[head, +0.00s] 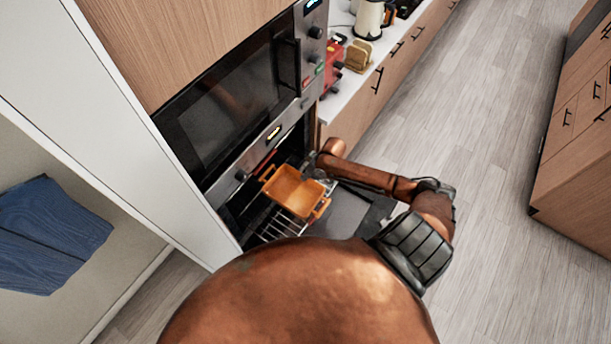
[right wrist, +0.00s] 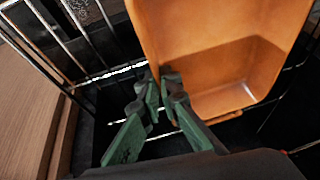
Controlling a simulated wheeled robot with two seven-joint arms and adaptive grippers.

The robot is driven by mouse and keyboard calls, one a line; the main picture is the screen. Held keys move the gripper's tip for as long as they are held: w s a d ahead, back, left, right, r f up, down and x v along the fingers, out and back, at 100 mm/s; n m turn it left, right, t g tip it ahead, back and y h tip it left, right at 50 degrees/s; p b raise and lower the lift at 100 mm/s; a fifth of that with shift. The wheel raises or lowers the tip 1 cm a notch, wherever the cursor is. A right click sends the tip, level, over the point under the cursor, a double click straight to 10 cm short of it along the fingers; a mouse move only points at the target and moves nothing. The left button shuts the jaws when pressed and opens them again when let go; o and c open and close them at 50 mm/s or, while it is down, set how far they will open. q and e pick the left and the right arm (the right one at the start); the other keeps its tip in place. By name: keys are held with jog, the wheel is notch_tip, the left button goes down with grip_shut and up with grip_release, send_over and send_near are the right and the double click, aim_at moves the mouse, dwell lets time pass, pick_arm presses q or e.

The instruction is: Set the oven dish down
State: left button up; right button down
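The oven dish (head: 288,187) is an orange rectangular pan with a handle at each end. In the head view it is in the oven opening, above a wire rack (head: 277,226). In the right wrist view the dish (right wrist: 215,50) fills the upper right, with rack bars behind it. My right gripper (right wrist: 161,80) has green fingers close together at the dish's near left corner, one on each side of its rim, shut on it. In the head view the gripper (head: 322,178) is small and partly hidden. I cannot tell whether the dish touches the rack. My left gripper is out of view.
The oven door (head: 346,212) is folded down under my right arm. A microwave-like upper oven (head: 232,100) is above the opening. A white cabinet side (head: 110,140) borders it on the left. A counter with a red toaster (head: 333,65) and a kettle (head: 369,18) is beyond. Floor at right is clear.

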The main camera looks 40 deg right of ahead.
jog(key=shift+w, duration=0.1)
jog(key=c, duration=2.2)
grip_release()
jog(key=shift+o, duration=0.2)
jog(key=v, duration=1.2)
